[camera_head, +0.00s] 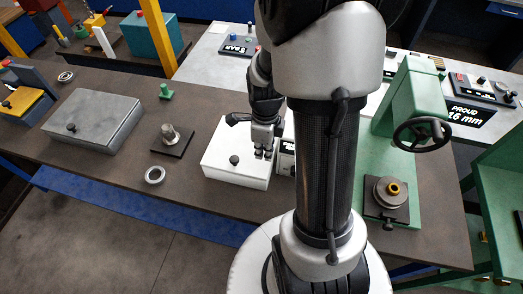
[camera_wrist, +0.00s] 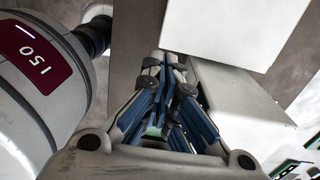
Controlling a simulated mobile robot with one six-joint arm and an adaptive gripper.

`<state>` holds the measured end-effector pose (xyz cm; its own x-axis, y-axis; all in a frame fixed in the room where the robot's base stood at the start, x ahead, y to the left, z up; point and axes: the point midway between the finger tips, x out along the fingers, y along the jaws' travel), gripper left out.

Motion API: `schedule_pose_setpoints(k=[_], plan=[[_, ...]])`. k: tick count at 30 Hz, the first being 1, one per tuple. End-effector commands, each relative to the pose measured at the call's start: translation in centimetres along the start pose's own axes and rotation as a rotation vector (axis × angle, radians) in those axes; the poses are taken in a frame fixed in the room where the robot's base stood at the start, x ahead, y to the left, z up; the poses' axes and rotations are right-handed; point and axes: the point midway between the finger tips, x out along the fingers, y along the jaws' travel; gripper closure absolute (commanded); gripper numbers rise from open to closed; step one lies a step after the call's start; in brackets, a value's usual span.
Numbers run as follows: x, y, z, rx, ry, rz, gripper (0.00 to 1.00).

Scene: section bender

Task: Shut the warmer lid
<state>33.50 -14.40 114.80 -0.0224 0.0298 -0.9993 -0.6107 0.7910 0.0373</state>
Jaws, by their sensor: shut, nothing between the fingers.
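A white box with a black knob (camera_head: 234,160) stands on the brown bench; I take its top to be the warmer lid (camera_head: 222,165). My gripper (camera_head: 264,154) is shut and empty, pointing down at the right part of this box in the head view. Whether it touches the box I cannot tell. In the wrist view my shut fingers (camera_wrist: 167,62) are beside two white surfaces, an upper panel (camera_wrist: 235,28) and a lower block (camera_wrist: 240,105), with a dark gap or shadow between them. My arm hides part of the box's right side and its label.
A grey box (camera_head: 95,118) with a knob stands at the left of the bench (camera_head: 195,190). Between the boxes are a metal part on a dark plate (camera_head: 172,140), a ring (camera_head: 155,175) and a green piece (camera_head: 166,91). A green machine with a handwheel (camera_head: 423,133) stands at right.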

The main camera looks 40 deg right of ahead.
Motion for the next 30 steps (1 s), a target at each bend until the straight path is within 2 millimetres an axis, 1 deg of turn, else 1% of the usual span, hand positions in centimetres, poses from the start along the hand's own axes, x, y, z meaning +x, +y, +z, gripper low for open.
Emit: schedule_pose_setpoints(k=[1,9,12,15,18,21,30], plan=[[1.3,0.1,-0.1,-0.001,0.003,0.005,1.00],[7.2,0.1,0.0,-0.002,0.002,0.004,1.00],[9.0,0.1,0.0,-0.003,0.002,0.003,1.00],[10.3,0.1,0.0,-0.004,0.002,0.002,1.00],[11.3,0.0,0.0,-0.005,0.001,0.000,1.00],[11.7,0.0,0.1,-0.005,0.000,-0.001,1.00],[11.8,-0.1,0.1,-0.005,0.000,-0.002,1.00]])
